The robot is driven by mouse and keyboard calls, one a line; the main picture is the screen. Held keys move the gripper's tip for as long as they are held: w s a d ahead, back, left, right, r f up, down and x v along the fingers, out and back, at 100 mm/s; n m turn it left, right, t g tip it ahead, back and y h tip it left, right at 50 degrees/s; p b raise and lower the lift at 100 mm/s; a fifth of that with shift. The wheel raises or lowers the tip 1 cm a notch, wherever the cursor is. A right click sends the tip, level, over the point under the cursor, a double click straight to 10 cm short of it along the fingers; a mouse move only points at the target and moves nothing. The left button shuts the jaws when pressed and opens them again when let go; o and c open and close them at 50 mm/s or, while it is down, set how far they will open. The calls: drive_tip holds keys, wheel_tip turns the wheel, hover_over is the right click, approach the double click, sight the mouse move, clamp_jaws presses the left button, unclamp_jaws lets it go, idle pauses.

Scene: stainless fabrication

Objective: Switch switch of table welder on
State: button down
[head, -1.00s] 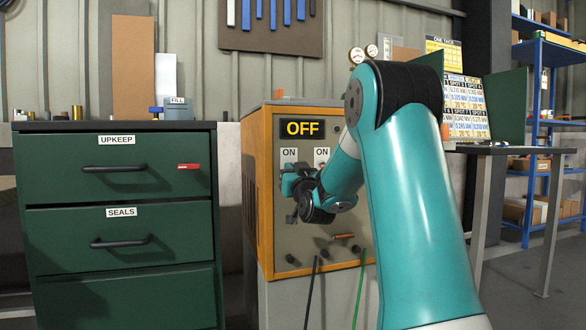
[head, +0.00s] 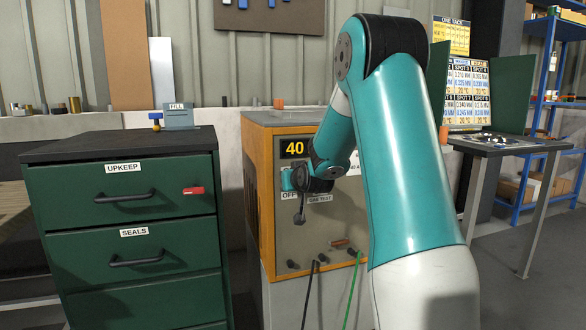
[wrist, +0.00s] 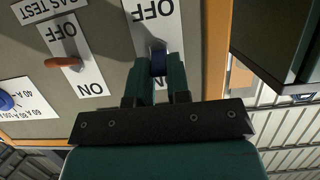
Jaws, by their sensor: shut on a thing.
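The table welder (head: 310,238) is an orange cabinet with a grey front panel. Its display (head: 295,149) reads 40, partly covered by my arm. My gripper (head: 296,182) is at the panel's upper left. In the head view the OFF label (head: 289,196) shows below the gripper.
Beside it is a GAS TEST switch with an orange lever (wrist: 62,63), then a blue amperage knob (wrist: 5,101). A green drawer cabinet (head: 125,235) stands left of the welder. A table (head: 505,146) is at the right. Cables hang from the panel's lower part.

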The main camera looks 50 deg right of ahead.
drive_tip(key=shift+r+p, duration=0.15)
drive_tip(key=shift+p, duration=0.25)
drive_tip(key=c, duration=1.1)
unclamp_jaws()
drive_tip(key=v, duration=0.5)
drive_tip(key=p+v, duration=0.1)
drive_tip(key=v, duration=0.5)
drive_tip(key=p+v, duration=0.1)
drive_tip(key=v, duration=0.5)
drive_tip(key=shift+r, duration=0.4)
drive_tip(key=shift+a, duration=0.1)
